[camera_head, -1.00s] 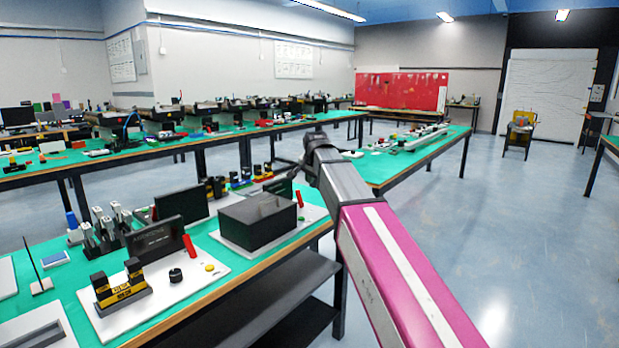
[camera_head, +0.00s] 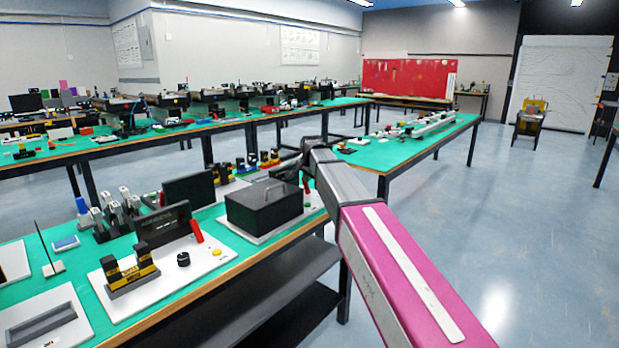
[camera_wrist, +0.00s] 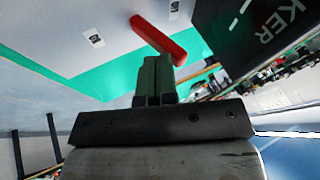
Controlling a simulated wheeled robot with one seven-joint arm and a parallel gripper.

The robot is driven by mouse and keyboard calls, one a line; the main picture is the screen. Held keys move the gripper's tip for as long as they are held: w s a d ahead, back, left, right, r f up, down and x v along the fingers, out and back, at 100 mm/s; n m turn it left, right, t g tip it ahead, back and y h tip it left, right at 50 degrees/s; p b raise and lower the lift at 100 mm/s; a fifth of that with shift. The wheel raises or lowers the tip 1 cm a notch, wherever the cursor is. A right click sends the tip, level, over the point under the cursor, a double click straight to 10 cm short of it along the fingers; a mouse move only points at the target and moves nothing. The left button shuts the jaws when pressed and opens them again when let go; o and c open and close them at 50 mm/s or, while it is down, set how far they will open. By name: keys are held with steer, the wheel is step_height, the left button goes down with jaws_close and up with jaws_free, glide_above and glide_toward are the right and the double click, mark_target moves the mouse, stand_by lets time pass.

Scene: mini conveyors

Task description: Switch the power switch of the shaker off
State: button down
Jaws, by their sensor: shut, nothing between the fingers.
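In the wrist view a red switch lever (camera_wrist: 158,40) stands out from a white board. Beside it is a dark panel (camera_wrist: 262,35) with partly visible lettering ending in "KER". My gripper (camera_wrist: 156,62) is shut and empty, its dark fingers just below the lever in the picture; I cannot tell whether they touch it. In the head view, one red lever (camera_head: 196,230) stands by a lettered dark panel (camera_head: 163,224). Another red lever (camera_head: 307,185) stands by a black box. I cannot tell which lever the wrist view shows.
A black lidded box (camera_head: 262,208) with a handle sits on the green table (camera_head: 222,262). Yellow-and-black blocks (camera_head: 129,268) and a black knob (camera_head: 183,259) are on the front white board. The floor (camera_head: 490,235) at right is clear.

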steer(key=shift+w+a+f+g+h, duration=0.15)
steer(key=shift+w+a+g+h, duration=0.2)
steer(key=shift+w+a, duration=0.45)
steer(key=shift+a, duration=0.2)
steer(key=shift+s+d, duration=0.1)
